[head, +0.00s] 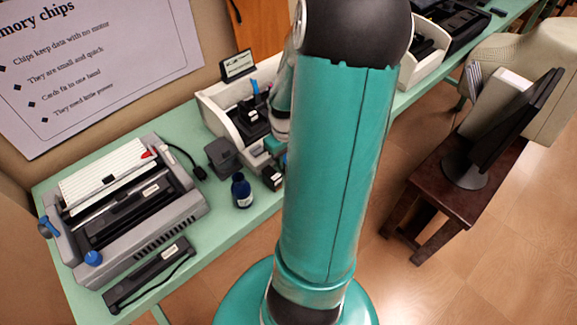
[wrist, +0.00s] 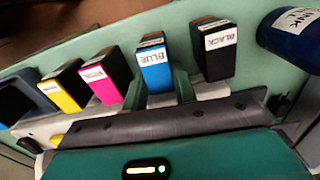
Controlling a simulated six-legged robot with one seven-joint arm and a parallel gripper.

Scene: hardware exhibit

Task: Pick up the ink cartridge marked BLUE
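The blue cartridge (wrist: 155,68) stands in a row in the wrist view, its white label reading BLUE. My gripper (wrist: 162,95) has its two green fingers apart, one on each side of the blue cartridge's near end. I see no clear contact with it. A black cartridge (wrist: 214,52) marked BLACK stands to its right. A magenta cartridge (wrist: 106,78) and a yellow one (wrist: 64,88) stand to its left. In the head view my arm hides the blue cartridge and most of my gripper.
A dark blue ink bottle (wrist: 291,35) lies right of the row in the wrist view and stands on the green table (head: 222,220) in the head view. A grey printer-like machine (head: 130,195) is at left. A white bin (head: 225,108) stands behind. A monitor (head: 510,120) sits on a stool.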

